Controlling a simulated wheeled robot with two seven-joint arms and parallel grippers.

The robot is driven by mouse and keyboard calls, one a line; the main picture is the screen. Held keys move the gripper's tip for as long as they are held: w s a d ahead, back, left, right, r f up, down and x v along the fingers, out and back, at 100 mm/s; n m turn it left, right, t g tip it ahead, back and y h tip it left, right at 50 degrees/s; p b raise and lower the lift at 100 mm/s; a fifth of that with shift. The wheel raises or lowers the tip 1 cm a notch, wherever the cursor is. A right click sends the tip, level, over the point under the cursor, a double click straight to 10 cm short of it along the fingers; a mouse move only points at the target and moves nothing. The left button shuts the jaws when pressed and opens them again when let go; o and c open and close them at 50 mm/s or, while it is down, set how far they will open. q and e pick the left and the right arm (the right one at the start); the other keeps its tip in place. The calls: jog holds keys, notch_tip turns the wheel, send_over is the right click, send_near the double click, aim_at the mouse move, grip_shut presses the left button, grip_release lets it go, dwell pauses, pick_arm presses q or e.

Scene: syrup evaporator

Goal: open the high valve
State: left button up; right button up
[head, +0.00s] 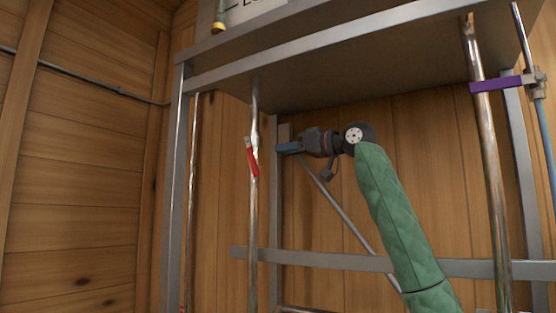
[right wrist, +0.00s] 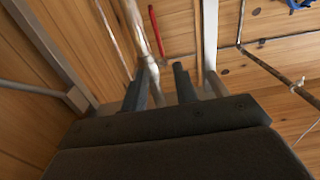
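A valve with a red lever handle (head: 251,157) sits on a shiny vertical pipe (head: 254,215) below the evaporator's underside. The lever hangs nearly along the pipe, slightly tilted. My right gripper (head: 281,148) points left at about the valve's height, just right of the pipe, and looks apart from the lever. In the right wrist view the gripper's two dark fingers (right wrist: 160,80) are spread with nothing held between them. The red lever (right wrist: 157,30) and the pipe (right wrist: 137,28) show beyond the fingertips. My left gripper is not in view.
A purple handle (head: 497,86) is on another pipe at the right. A yellow-tipped fitting (head: 218,27) is at the top left. A grey metal frame (head: 174,190) with a horizontal bar (head: 330,260) surrounds the pipes. A wooden wall (head: 80,180) stands behind.

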notch_tip(320, 180, up, 8)
jog(key=d+n+t+y, duration=0.1)
jog(key=t+y, duration=0.2)
jog(key=y, duration=0.1)
jog(key=shift+s+d+f+t+b, duration=0.2)
jog(key=shift+s+d+t+b, duration=0.15)
jog(key=shift+s, duration=0.1)
